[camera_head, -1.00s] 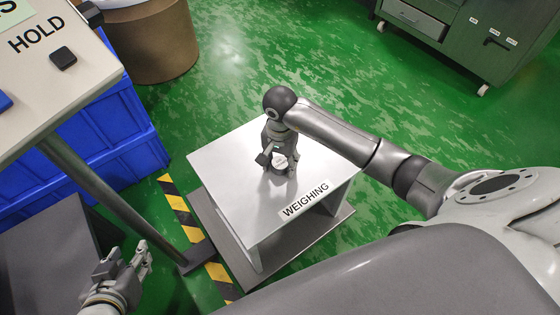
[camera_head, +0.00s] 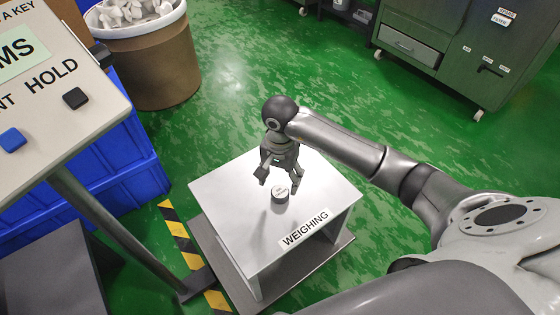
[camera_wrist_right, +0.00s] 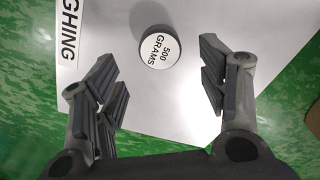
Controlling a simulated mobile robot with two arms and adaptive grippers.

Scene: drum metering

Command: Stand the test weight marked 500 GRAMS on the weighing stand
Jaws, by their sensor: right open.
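The test weight (camera_head: 281,194) is a short dark cylinder with a white top. It stands upright on the weighing stand (camera_head: 232,203), a grey-white table labelled WEIGHING. In the right wrist view the weight (camera_wrist_right: 160,46) reads 500 GRAMS on its top, and the stand (camera_wrist_right: 190,105) lies beneath it. My right gripper (camera_head: 281,184) is open above the stand, just behind the weight. In the right wrist view its spread fingers (camera_wrist_right: 163,84) are clear of the weight on both sides. My left gripper is out of view.
A sloped panel (camera_head: 100,105) with HOLD lettering and a blue bin (camera_head: 130,160) are at the left. A brown drum (camera_head: 155,70) with white pieces stands behind. A dark green cabinet (camera_head: 450,60) is at the back right. Striped tape (camera_head: 180,232) runs beside the stand.

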